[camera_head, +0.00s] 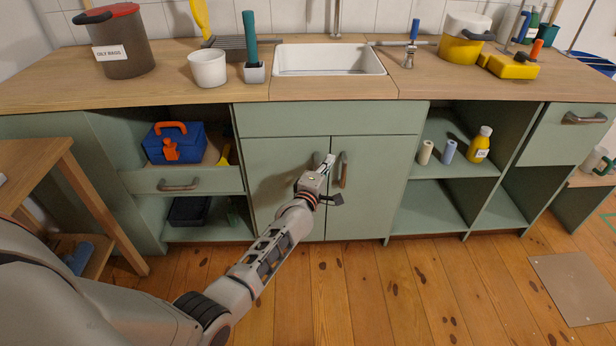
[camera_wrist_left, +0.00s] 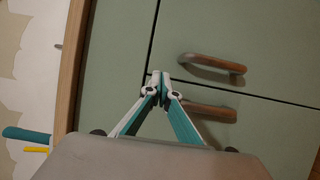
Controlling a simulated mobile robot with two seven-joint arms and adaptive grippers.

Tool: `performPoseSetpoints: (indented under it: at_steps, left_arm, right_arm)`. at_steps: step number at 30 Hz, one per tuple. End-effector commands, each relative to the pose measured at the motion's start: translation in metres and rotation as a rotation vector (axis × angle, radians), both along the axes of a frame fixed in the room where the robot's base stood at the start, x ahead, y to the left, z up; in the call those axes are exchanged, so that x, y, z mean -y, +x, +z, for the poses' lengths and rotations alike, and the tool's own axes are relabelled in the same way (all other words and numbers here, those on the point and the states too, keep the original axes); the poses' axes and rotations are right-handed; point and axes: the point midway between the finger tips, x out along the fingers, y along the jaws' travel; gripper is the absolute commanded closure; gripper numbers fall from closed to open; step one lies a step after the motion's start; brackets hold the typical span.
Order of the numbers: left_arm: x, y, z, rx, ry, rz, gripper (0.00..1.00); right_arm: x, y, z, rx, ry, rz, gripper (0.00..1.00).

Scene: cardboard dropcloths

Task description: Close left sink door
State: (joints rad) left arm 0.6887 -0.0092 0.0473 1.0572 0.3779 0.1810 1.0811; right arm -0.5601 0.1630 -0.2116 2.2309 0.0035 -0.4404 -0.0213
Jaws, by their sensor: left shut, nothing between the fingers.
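The left sink door (camera_head: 272,180) is a green panel under the sink and looks flush with the cabinet front; a small gap cannot be ruled out. It also shows in the left wrist view (camera_wrist_left: 262,130). Its handle (camera_wrist_left: 212,112) is partly hidden behind a finger there. The right sink door (camera_head: 372,190) beside it looks shut, with its handle (camera_head: 344,170) upright near the seam. My left gripper (camera_head: 328,164) is shut and empty in front of the left door, close to the handles. Its fingertips (camera_wrist_left: 160,78) meet near the seam. Whether they touch the door is unclear.
The white sink (camera_head: 330,72) is set in the wooden counter (camera_head: 190,98). An open shelf with a blue toolbox (camera_head: 172,145) and a drawer (camera_head: 180,180) lies left of the doors. Open shelves with a yellow bottle (camera_head: 480,145) lie right. The floor below is clear.

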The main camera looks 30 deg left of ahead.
Motion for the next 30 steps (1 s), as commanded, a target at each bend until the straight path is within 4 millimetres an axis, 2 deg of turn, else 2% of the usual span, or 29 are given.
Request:
performPoseSetpoints:
  at_steps: [9,15,19,26,30]
  left_arm:
    - [0.005,-0.056,-0.001,-0.001,-0.001,0.001,1.0]
    - [0.008,-0.085,-0.001,-0.001,0.0,0.002,1.0]
    - [0.009,-0.096,0.0,-0.001,0.0,0.002,1.0]
    - [0.01,-0.101,0.0,-0.001,0.004,0.001,1.0]
    - [0.016,-0.114,-0.013,-0.053,0.092,-0.032,1.0]
  right_arm:
    - [0.0,0.0,0.0,0.0,0.0,0.0,1.0]
    - [0.0,0.0,0.0,0.0,0.0,0.0,1.0]
    - [0.0,0.0,0.0,0.0,0.0,0.0,1.0]
    - [0.0,0.0,0.0,0.001,0.0,0.0,1.0]
    - [0.0,0.0,0.0,0.0,0.0,0.0,1.0]
